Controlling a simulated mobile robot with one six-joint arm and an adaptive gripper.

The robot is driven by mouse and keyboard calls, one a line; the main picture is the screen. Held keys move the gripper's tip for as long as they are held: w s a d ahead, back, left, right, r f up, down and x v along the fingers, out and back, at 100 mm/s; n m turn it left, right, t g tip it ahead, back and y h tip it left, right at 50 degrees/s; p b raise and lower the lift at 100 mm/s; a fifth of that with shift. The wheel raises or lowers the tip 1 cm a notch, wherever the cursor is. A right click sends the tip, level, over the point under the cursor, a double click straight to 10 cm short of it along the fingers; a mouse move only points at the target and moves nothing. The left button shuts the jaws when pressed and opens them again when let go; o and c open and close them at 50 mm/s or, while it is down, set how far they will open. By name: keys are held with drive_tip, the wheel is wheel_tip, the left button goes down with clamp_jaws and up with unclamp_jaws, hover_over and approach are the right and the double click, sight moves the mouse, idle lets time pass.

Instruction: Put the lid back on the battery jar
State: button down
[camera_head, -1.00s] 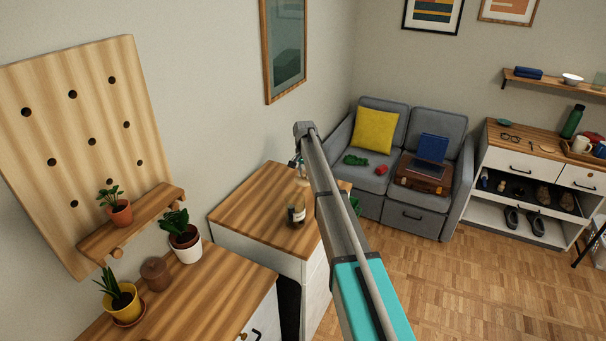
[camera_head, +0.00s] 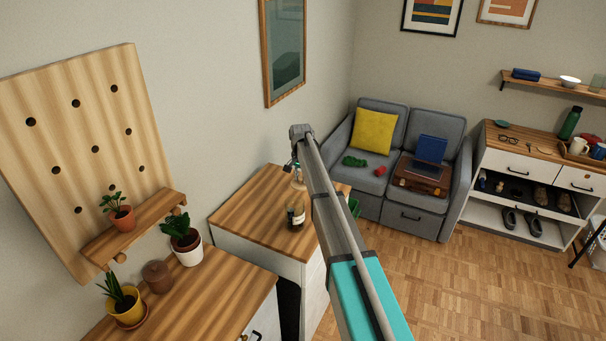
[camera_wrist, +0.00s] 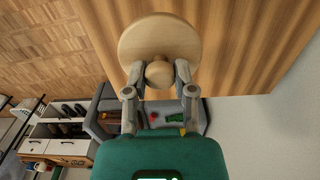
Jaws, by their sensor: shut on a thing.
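A round pale wooden lid (camera_wrist: 160,40) with a ball knob (camera_wrist: 159,73) fills the top middle of the wrist view. My gripper (camera_wrist: 159,76) is shut on the knob. In the head view the lid (camera_head: 299,185) is small and partly hidden by my arm, above the desk top. The battery jar (camera_head: 296,215), clear glass with dark contents, stands open and upright on the wooden desk (camera_head: 252,205). In the head view the lid appears just above and behind the jar; the exact gap cannot be told. The jar does not show in the wrist view.
A nearer wooden cabinet top (camera_head: 205,290) holds potted plants and a brown lidded pot (camera_head: 157,276). A pegboard (camera_head: 85,140) leans at the left wall. A grey sofa (camera_head: 371,178) stands beyond the desk. The desk top left of the jar is clear.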

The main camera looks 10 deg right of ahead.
drive_tip(key=s+a+r+p, duration=0.4)
drive_tip(key=s+r+p, duration=0.2)
drive_tip(key=s, duration=0.3)
drive_tip(key=shift+s+r+m, duration=0.35)
drive_tip(key=shift+r+m, duration=0.05)
drive_tip(key=shift+r, duration=0.1)
drive_tip(key=shift+d+f, duration=0.1)
drive_tip(key=shift+f, duration=0.15)
drive_tip(key=shift+f+b, duration=2.95)
drive_tip(key=shift+b, duration=0.2)
drive_tip(key=shift+f, duration=0.15)
drive_tip(key=shift+c, duration=1.8)
unclamp_jaws()
